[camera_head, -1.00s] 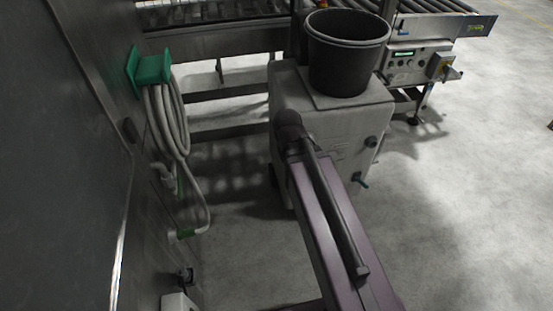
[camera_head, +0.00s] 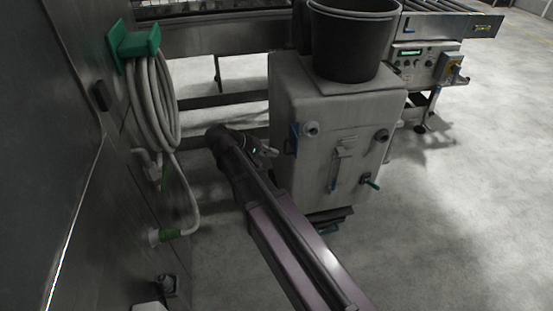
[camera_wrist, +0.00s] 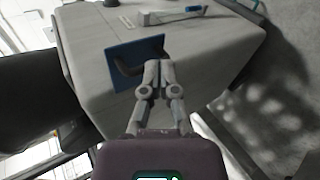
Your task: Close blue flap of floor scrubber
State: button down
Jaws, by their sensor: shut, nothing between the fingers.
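The floor scrubber (camera_head: 300,95) is a light grey boxy machine. Its blue flap (camera_head: 295,138) shows as a narrow strip at the left front edge in the head view. In the wrist view the blue flap (camera_wrist: 122,56) is a rectangular panel with a dark curved handle (camera_wrist: 128,68). My gripper (camera_head: 272,151) is at the left side of the scrubber, close to the flap. In the wrist view my gripper (camera_wrist: 158,66) has its fingertips together, over the flap's lower right part by the handle. I cannot tell whether they touch it, or the flap's exact angle.
A black bucket (camera_head: 352,40) stands on the scrubber. A green bracket with a coiled hose (camera_head: 152,110) hangs on the metal wall at left. A roller conveyor with a control box (camera_head: 425,62) stands behind. The floor at right is clear.

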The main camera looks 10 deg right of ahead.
jog(key=w+a+t+h+b, duration=0.1)
jog(key=w+a+h+b, duration=0.1)
jog(key=a+b, duration=0.3)
jog(key=w+a+f+t+h+b, duration=0.1)
jog(key=w+a+h+b, duration=0.1)
jog(key=a+h+b, duration=0.2)
jog(key=shift+w+a+f+t+b, duration=0.3)
jog(key=shift+a+b, duration=0.2)
jog(key=shift+a, duration=0.5)
jog(key=shift+d, duration=0.15)
jog(key=s+x, duration=0.2)
jog(key=x, duration=1)
jog(key=shift+s+d, duration=0.3)
jog(key=shift+d, duration=0.35)
jog(key=shift+d, duration=0.15)
